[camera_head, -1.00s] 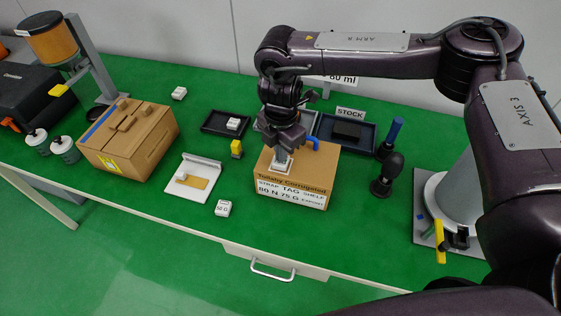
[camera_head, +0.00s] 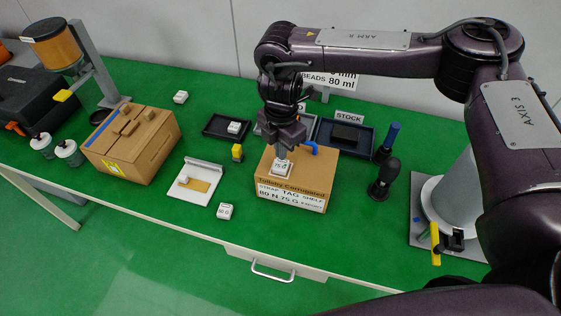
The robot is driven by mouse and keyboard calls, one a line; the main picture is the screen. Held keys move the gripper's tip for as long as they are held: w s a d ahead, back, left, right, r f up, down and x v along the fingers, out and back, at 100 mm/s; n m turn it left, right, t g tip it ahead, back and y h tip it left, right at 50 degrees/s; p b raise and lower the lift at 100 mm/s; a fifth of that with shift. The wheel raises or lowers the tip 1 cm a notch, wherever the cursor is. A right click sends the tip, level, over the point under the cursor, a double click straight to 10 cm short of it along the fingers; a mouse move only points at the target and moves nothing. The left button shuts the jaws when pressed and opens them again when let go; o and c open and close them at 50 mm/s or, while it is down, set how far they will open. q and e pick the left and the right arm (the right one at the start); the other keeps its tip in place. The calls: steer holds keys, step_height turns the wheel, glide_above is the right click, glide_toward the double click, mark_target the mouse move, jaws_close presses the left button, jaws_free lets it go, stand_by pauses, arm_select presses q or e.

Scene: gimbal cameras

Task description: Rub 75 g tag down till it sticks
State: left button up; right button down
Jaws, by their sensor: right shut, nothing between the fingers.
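The 75 g tag (camera_head: 280,171) is a small white square lying on top of a cardboard box (camera_head: 318,168), near its front left edge. The box front carries a printed white label (camera_head: 290,196) reading in part "STRAP TAG SHELF" and "80 N 75 G". My right gripper (camera_head: 281,156) points down, shut and empty, at the back edge of the tag. I cannot tell whether its fingertips touch the tag. A blue strap or hook (camera_head: 312,147) shows at the box's back edge. My left gripper is out of view.
A 50 g tag (camera_head: 225,211) lies on the green bench in front. Dark trays (camera_head: 346,137) are behind; dark-handled tools (camera_head: 384,178) stand close on the right.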

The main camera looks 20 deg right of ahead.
step_height(320, 180, up, 5)
steer(key=p, duration=0.3)
steer(key=shift+p, duration=0.3)
stand_by(0.4)
